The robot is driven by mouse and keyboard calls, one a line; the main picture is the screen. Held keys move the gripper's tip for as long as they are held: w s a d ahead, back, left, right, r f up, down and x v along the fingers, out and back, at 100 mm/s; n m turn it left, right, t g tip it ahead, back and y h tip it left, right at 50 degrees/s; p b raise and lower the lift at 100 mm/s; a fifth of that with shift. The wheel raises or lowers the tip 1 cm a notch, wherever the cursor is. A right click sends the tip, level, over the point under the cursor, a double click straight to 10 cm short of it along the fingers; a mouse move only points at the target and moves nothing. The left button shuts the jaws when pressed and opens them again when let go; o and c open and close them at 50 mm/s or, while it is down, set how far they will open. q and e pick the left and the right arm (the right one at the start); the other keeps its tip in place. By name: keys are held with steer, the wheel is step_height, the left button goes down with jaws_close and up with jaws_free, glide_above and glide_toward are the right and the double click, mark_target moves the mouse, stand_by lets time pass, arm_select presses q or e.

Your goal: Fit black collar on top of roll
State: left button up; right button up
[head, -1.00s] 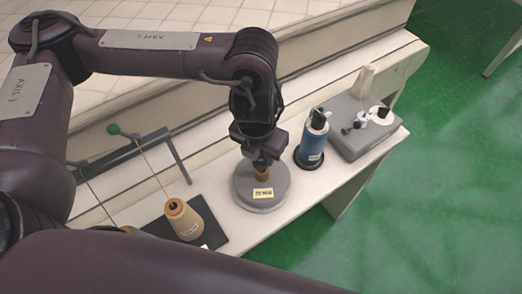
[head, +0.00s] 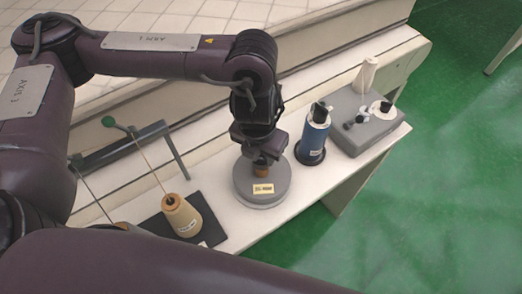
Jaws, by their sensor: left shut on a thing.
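My left gripper (head: 264,158) points down over a round grey disc (head: 245,188) with a yellow label. It is shut on a small brown knob (head: 260,169) at the disc's middle. A blue roll (head: 312,138) with a pale band stands upright to the right of the disc. A black piece (head: 319,112) sits at the top of this roll, and a dark ring (head: 302,157) surrounds its base. I cannot tell which of these black parts is the collar. My right gripper is not in view.
A grey block (head: 367,139) with a white post and a white spool stands at the bench's right end. A tan cone (head: 184,215) stands on a black mat (head: 211,231) at left. Green floor lies beyond the bench (head: 269,222).

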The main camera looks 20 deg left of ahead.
arm_select(q)
steer(key=shift+f+b, duration=0.4)
steer(key=shift+f, duration=0.2)
steer(key=o, duration=1.1)
steer(key=shift+c, duration=0.2)
steer(key=shift+r, duration=0.1)
step_height(320, 180, up, 8)
steer(key=s, duration=0.1)
steer(key=shift+p, duration=0.3)
